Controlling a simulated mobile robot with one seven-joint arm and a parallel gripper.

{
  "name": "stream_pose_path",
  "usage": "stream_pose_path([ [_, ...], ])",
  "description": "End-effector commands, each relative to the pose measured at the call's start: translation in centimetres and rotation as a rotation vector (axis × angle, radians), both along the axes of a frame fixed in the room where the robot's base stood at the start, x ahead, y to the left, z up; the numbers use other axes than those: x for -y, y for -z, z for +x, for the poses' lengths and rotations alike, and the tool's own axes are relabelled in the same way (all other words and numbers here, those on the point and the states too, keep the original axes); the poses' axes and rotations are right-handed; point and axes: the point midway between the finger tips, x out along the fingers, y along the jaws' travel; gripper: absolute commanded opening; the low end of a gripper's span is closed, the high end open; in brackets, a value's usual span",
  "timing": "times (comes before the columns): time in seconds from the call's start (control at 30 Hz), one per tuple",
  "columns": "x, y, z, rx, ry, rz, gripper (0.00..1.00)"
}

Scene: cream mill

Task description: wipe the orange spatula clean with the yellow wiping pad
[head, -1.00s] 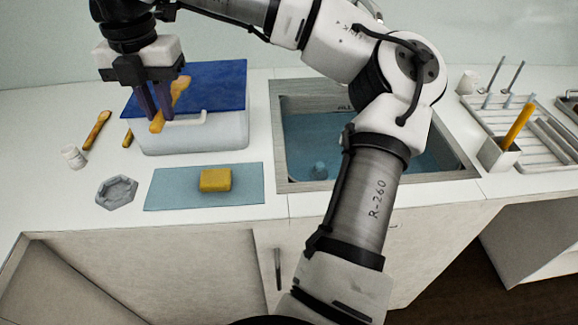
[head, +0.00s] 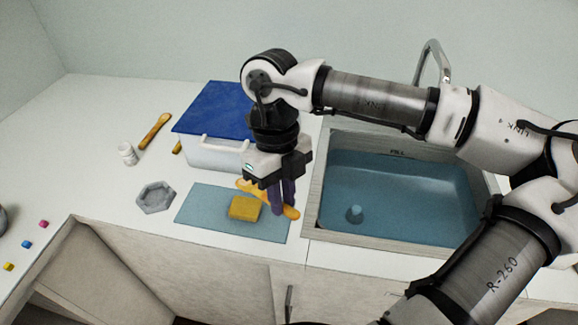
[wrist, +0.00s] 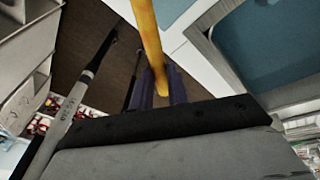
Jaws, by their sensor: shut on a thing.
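My gripper (head: 283,202) is shut on the orange spatula (head: 291,212), above the right part of the blue mat. The spatula sticks out on both sides of the fingers, and its left part is close to the yellow wiping pad (head: 244,208). I cannot tell whether they touch. The pad lies on the blue mat (head: 205,208). In the wrist view the spatula (wrist: 149,35) runs up from between the dark fingers (wrist: 162,88); the pad is not seen there.
A white box with a blue lid (head: 205,150) stands behind the mat. A grey hexagonal dish (head: 155,197), a white bottle (head: 128,154) and a brown-orange utensil (head: 155,131) are at left. Small coloured cubes (head: 27,245) lie far left. The sink (head: 400,195) is right.

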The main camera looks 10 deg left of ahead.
Motion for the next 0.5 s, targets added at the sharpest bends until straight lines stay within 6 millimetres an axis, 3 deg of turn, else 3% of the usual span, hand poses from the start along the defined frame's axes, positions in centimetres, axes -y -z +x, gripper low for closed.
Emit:
stream_pose_path([
  [0.5,0.2,3.0,-0.7,-0.011,-0.053,-0.004,0.0],
])
